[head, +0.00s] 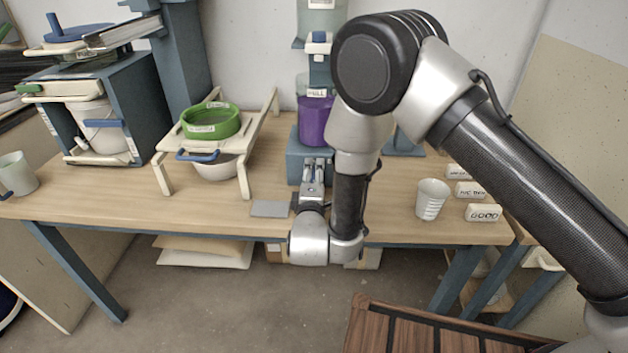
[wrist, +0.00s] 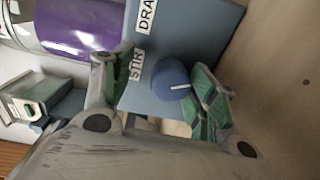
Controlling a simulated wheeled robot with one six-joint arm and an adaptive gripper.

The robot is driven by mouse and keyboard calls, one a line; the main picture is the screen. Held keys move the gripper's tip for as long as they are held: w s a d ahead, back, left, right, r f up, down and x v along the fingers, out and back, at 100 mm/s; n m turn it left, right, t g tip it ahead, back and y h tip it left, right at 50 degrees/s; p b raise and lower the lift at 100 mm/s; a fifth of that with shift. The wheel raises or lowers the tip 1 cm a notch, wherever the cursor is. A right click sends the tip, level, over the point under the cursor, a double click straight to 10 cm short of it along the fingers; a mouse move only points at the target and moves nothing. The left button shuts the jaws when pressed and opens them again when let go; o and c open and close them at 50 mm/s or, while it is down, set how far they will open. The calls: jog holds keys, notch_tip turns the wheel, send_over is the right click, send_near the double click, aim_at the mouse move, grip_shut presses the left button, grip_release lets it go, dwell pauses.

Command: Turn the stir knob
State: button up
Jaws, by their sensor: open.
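The stir knob (wrist: 171,76) is a round blue knob with a white mark line, on a blue-grey panel (wrist: 197,38) in the wrist view. A label reading "STIR" (wrist: 136,65) is beside it. My gripper (wrist: 163,80) is open, with one finger to the left of the knob and the green-padded finger close to its right side. I cannot tell whether either finger touches it. In the head view my gripper (head: 312,183) is low at the front of the blue-grey stand (head: 296,160); the knob is hidden there.
A purple bucket (head: 314,120) sits on the stand. A green sieve (head: 210,121) rests on a cream rack over a white bowl (head: 214,168). A white cup (head: 432,199) and label blocks (head: 483,212) stand right. A grey plate (head: 270,208) lies left of my gripper.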

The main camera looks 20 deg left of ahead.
jog(key=o, duration=0.5)
jog(key=r, duration=0.6)
jog(key=shift+w+a+r, duration=0.3)
jog(key=shift+a+r, duration=0.05)
jog(key=shift+s+d+r, duration=0.15)
jog(key=shift+s+r, duration=0.1)
jog(key=shift+r, duration=0.4)
jog(key=shift+s+d+r, duration=0.1)
jog(key=shift+s+r, duration=0.1)
jog(key=shift+r, duration=0.4)
jog(key=c, duration=0.4)
jog(key=shift+w+f, duration=0.1)
jog(key=shift+c, duration=0.5)
jog(key=shift+d+f, duration=0.1)
